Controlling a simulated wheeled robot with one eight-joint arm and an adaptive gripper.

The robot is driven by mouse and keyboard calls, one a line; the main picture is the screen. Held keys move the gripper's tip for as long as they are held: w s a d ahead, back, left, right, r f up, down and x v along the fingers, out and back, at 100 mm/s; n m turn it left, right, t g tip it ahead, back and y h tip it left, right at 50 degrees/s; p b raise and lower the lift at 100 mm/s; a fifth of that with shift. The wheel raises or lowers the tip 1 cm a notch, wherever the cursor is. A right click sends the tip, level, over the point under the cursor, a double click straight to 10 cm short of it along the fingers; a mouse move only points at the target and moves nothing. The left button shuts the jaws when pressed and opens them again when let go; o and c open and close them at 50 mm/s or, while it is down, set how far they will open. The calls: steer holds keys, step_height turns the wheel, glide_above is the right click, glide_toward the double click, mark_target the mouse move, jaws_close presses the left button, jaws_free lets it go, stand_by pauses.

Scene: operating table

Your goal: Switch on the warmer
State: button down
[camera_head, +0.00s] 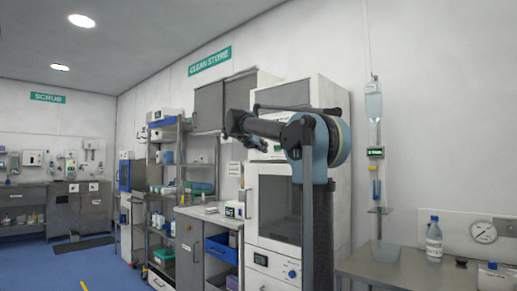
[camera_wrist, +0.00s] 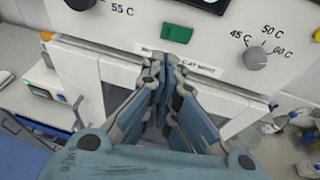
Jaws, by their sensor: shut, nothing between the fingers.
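The warmer is a tall white cabinet (camera_head: 251,200) with a dark glass door, right of centre in the head view. In the wrist view its white control panel (camera_wrist: 215,50) carries a green switch (camera_wrist: 177,33), a grey dial (camera_wrist: 256,57) marked 45, 50 and 60 C, a second knob (camera_wrist: 80,3) cut off at the top, and a dark display (camera_wrist: 205,5). My gripper (camera_wrist: 163,62) is shut and empty, its tips just below the green switch, over a printed label they partly cover. Contact with the panel is unclear. In the head view my gripper (camera_head: 258,144) is small, before the upper panel.
A lower panel with a blue knob (camera_head: 292,274) sits under the glass door. A counter (camera_head: 205,212) and shelving (camera_head: 165,200) stand to the left. On the right, a steel table (camera_head: 395,268) holds a bottle (camera_head: 434,240) and a clear container (camera_head: 385,251). Blue floor is open at left.

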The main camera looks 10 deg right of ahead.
steer(key=x, duration=0.4)
steer(key=r+x, duration=0.1)
steer(key=x, duration=0.1)
steer(key=shift+w+d, duration=0.25)
steer(key=shift+w, duration=0.15)
